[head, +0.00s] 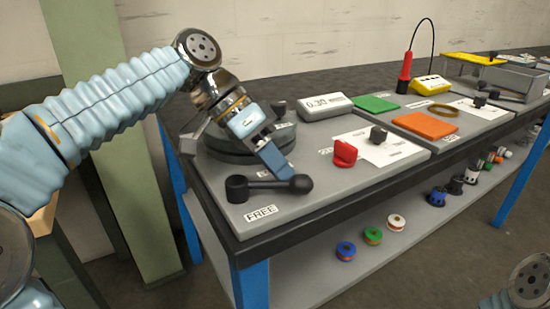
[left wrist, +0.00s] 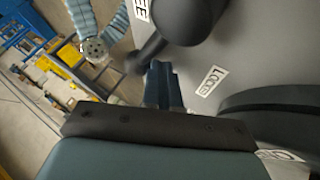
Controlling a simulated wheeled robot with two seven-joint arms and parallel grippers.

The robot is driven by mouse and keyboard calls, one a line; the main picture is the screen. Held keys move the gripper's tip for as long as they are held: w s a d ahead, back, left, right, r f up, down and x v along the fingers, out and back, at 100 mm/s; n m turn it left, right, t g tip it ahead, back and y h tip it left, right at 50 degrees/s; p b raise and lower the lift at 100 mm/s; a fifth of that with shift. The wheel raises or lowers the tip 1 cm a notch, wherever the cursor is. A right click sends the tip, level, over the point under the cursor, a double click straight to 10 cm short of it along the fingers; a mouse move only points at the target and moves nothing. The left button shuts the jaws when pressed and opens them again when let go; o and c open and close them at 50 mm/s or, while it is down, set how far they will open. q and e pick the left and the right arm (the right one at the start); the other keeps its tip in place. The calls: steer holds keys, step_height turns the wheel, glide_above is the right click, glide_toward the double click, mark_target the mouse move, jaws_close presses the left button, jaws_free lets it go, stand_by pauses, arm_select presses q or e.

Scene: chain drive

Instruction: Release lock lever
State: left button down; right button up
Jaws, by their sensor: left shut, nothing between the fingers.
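The lock lever (head: 270,187) is black, with a thick hub (head: 237,189) at its left end and a round knob (head: 301,184) at its right end. It lies across the near corner of the grey panel, behind the FREE label (head: 261,213). In the left wrist view the lever (left wrist: 158,46) crosses just beyond the fingers, and the LOCK label (left wrist: 210,82) is to their right. My left gripper (head: 286,173) is shut and empty, its blue fingertips beside the bar near the knob; I cannot tell whether they touch. My right gripper is not in view.
Dark stacked discs (head: 247,147) stand close behind the left gripper. A red knob (head: 344,153), a grey display box (head: 325,106), and green (head: 376,103) and orange (head: 425,125) pads lie farther right. Coloured spools (head: 346,250) sit on the lower shelf (head: 310,285).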

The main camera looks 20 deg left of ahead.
arm_select(q)
steer(key=shift+s+d, duration=0.35)
steer(key=shift+s, duration=0.2)
stand_by(0.4)
steer(key=p+v, duration=0.3)
steer(key=v, duration=1)
steer(key=shift+a+r, duration=0.2)
steer(key=shift+r, duration=0.1)
steer(key=shift+s, duration=0.15)
